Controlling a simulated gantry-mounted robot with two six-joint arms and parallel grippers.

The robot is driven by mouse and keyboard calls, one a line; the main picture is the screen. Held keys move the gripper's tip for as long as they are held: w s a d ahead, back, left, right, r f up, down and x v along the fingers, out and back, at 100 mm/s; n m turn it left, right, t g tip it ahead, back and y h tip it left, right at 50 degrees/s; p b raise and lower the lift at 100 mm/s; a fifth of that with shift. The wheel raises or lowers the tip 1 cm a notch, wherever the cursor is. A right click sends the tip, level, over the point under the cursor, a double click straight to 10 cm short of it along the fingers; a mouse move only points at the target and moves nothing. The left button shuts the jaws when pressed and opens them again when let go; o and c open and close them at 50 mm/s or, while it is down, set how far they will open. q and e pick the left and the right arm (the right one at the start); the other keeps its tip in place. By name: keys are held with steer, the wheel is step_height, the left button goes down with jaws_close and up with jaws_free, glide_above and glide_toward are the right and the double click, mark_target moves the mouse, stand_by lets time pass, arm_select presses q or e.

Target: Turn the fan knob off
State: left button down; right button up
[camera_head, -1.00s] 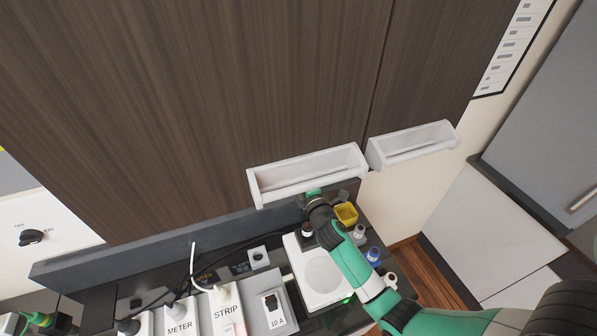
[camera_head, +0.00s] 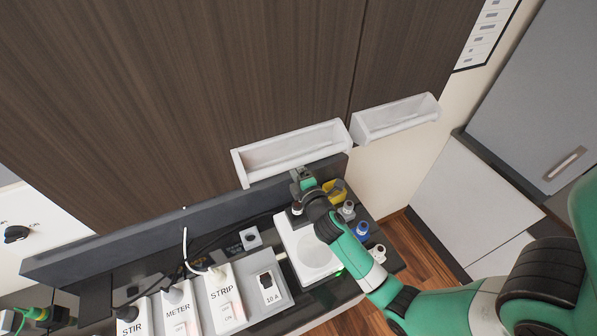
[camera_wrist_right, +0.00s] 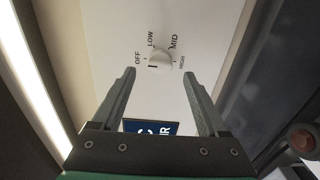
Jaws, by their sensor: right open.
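The fan knob (camera_wrist_right: 160,60) is a small pale knob on a cream panel in the right wrist view. The labels OFF, LOW, MID and HIGH are set around it. A short dark mark shows by its left side; its exact setting is hard to tell. My right gripper (camera_wrist_right: 159,74) is open and empty, with its fingertips on either side of the knob in the picture. A gap to the panel seems to remain. In the head view my right gripper (camera_head: 302,182) is over the back of the bench, and the fan knob cannot be made out. My left gripper does not show.
White boxes labelled STIR (camera_head: 131,320), METER (camera_head: 180,308) and STRIP (camera_head: 224,298) stand on the bench. A white device (camera_head: 306,252), yellow cup (camera_head: 335,190) and small bottles are beneath or beside my right arm. White wall trays (camera_head: 291,153) hang behind. Another dark knob (camera_head: 16,233) is far left.

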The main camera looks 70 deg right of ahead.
steer(key=v, duration=0.7)
stand_by(0.3)
